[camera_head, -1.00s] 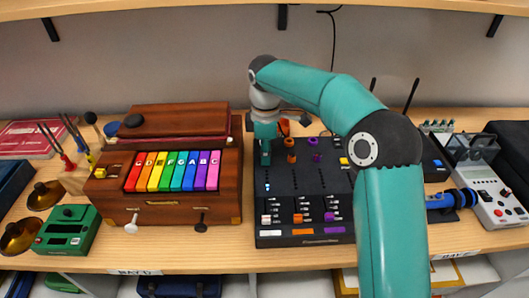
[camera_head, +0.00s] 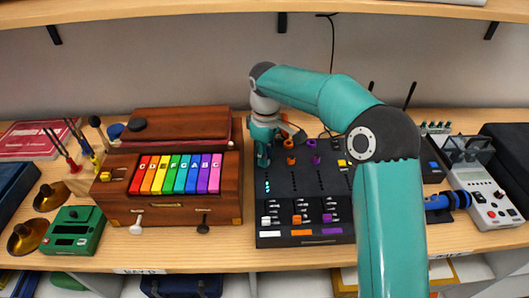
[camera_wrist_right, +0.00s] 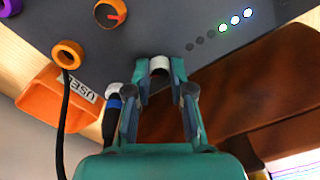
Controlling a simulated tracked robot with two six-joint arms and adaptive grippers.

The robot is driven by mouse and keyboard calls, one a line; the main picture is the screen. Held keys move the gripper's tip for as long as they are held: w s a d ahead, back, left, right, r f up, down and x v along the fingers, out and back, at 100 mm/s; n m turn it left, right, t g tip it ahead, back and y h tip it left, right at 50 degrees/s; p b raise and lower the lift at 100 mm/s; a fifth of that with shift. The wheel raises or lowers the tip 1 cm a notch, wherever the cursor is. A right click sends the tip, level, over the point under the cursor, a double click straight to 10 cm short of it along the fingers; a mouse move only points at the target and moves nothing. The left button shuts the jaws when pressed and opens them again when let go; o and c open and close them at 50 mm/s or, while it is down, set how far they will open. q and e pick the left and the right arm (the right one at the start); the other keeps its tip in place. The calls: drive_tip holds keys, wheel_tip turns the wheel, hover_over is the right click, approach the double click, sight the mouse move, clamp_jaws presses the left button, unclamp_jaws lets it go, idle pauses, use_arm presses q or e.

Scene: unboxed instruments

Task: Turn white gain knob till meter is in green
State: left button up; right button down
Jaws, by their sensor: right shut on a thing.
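The mixer (camera_head: 290,205) is a black console on the bench. My right gripper (camera_wrist_right: 160,72) is shut on the white gain knob (camera_wrist_right: 159,64) at the mixer's back left; in the head view the gripper (camera_head: 263,163) hides that knob. The knob's top shows between the fingertips in the wrist view. The meter (camera_wrist_right: 218,32) is a row of small lights; the part at one end is lit pale and the rest is dark. In the head view the lit part of the meter (camera_head: 267,186) looks cyan. My left gripper is not in view.
An orange knob (camera_head: 289,143) and a purple knob (camera_head: 310,143) stand to the right of the gripper. Sliders line the mixer's front. A wooden box (camera_head: 230,200) with coloured keys stands close on the left. An orange box (camera_wrist_right: 55,100) and cable lie behind the mixer.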

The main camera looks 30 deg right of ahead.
drive_tip(key=shift+w+r+m, duration=0.1)
drive_tip(key=shift+r+m, duration=0.05)
drive_tip(key=shift+m, duration=1.15)
drive_tip(key=shift+p, duration=0.3)
drive_tip(key=c, duration=1)
unclamp_jaws()
wheel_tip(320, 180, up, 12)
drive_tip(key=shift+f, duration=0.1)
